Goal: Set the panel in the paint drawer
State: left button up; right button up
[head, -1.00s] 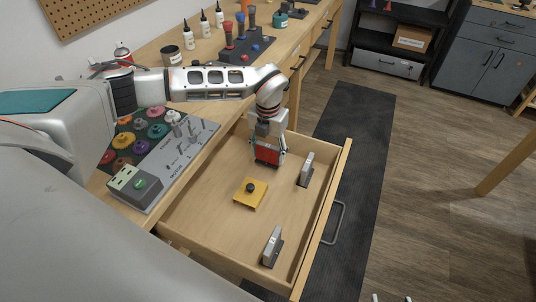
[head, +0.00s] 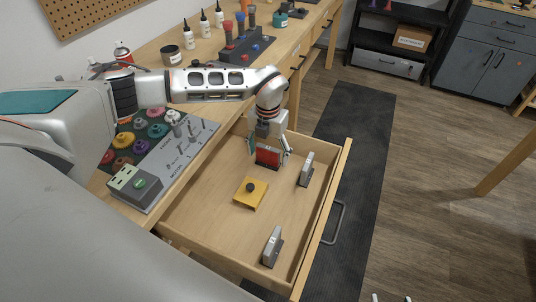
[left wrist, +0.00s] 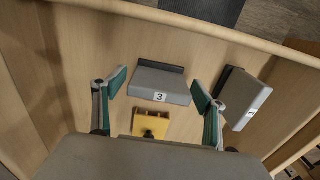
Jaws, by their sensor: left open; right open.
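My left gripper (head: 268,150) is open over the far part of the open drawer (head: 207,240). A red-faced panel (head: 268,156) shows between its fingers. In the left wrist view a grey block labelled 3 (left wrist: 160,84) lies between the spread green-padded fingers (left wrist: 159,90); I cannot tell whether it is that same piece, as no red shows there. A yellow plate with a black knob (head: 250,193) lies on the drawer floor, also in the left wrist view (left wrist: 151,123). My right gripper (head: 391,298) shows only as two separated tips at the bottom edge.
Bare drawer floor surrounds the yellow plate. The drawer handle (head: 334,222) faces the dark mat.

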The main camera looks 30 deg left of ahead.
pick_arm(q)
notch_tip(320, 180, up, 12)
jog(key=shift+f, duration=0.2)
dwell(0.6)
